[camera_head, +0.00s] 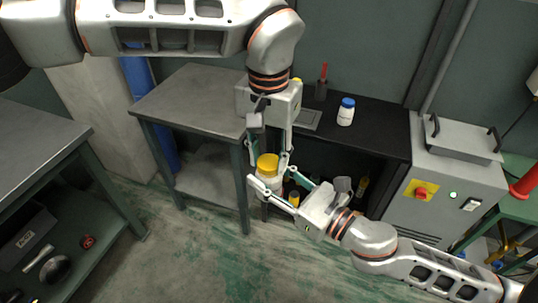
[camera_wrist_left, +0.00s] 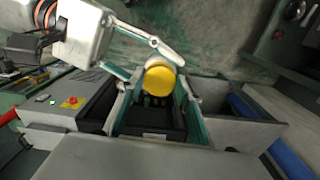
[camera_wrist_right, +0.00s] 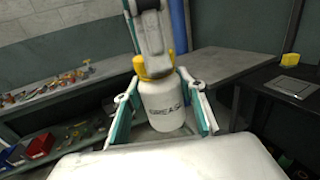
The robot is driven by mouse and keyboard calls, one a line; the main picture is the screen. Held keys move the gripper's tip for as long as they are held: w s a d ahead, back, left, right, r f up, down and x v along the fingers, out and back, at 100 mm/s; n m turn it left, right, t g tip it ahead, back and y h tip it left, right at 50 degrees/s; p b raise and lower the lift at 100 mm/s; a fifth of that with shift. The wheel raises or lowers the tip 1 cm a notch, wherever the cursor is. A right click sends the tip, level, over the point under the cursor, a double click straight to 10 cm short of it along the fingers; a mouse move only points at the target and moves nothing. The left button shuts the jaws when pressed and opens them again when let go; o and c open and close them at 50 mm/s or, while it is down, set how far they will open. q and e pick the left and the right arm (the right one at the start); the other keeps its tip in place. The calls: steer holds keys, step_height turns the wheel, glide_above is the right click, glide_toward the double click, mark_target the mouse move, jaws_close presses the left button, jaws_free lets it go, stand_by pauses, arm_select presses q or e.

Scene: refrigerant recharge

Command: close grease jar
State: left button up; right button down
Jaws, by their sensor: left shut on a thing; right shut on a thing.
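The grease jar (camera_head: 265,181) has a white body and a yellow lid (camera_head: 267,162). It is held upright in the air in front of the tables. My right gripper (camera_head: 268,186) comes from the right and is shut on the white body, whose printed label shows in the right wrist view (camera_wrist_right: 162,106). My left gripper (camera_head: 268,158) reaches down from above and is shut on the yellow lid, which fills the middle of the left wrist view (camera_wrist_left: 158,80). The lid sits on top of the body. The frames do not show whether it is threaded tight.
A grey metal table (camera_head: 190,99) stands behind to the left. A black worktop (camera_head: 376,130) behind the grippers holds a white bottle with a blue cap (camera_head: 346,112) and a red-handled tool in a holder (camera_head: 321,86). A grey machine (camera_head: 452,178) stands right. Open floor lies in front.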

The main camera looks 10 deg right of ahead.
stand_by(0.3)
arm_select(q)
steer(key=o, duration=0.7)
steer(key=shift+c, duration=0.2)
steer(key=shift+r, duration=0.15)
steer(key=shift+r, duration=2.15)
steer(key=shift+c, duration=0.4)
